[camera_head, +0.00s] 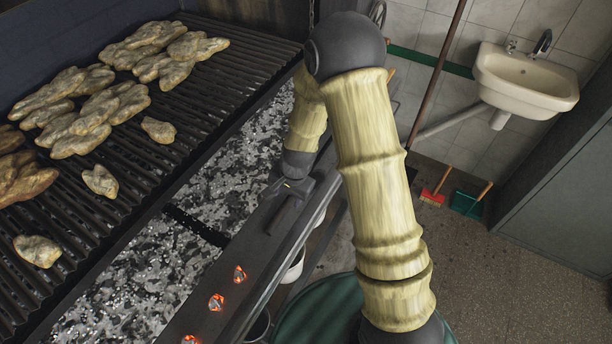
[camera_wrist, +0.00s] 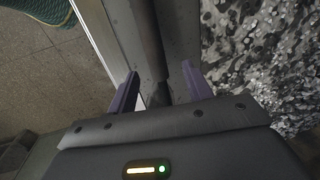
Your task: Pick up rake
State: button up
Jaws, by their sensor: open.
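My gripper (camera_head: 289,190) is over the dark metal ledge (camera_head: 262,235) along the front of the grill. In the wrist view its two purple-grey fingers (camera_wrist: 160,74) are apart. A dark, narrow, rod-like shape (camera_wrist: 147,32) runs lengthwise along the ledge and ends between the fingers in the picture. It may be the rake's handle, but I cannot tell for sure, nor whether the fingers touch it. No rake head shows clearly. A brown pole (camera_head: 441,66) leans by the tiled wall; its lower end is hidden behind my arm.
Several orange-red pieces (camera_head: 216,302) sit on the near ledge. A green round bin (camera_head: 312,312) and a white bucket (camera_head: 293,270) stand below. A sink (camera_head: 525,82) is at the back.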

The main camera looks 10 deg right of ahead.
aim_at(288, 202)
notch_tip(288, 202, down, 3)
jog(key=shift+w+p, duration=0.15)
jog(key=shift+p, duration=0.3)
jog(key=shift+w+a+f, duration=0.1)
jog(key=shift+f, duration=0.6)
jog(key=shift+c, duration=0.3)
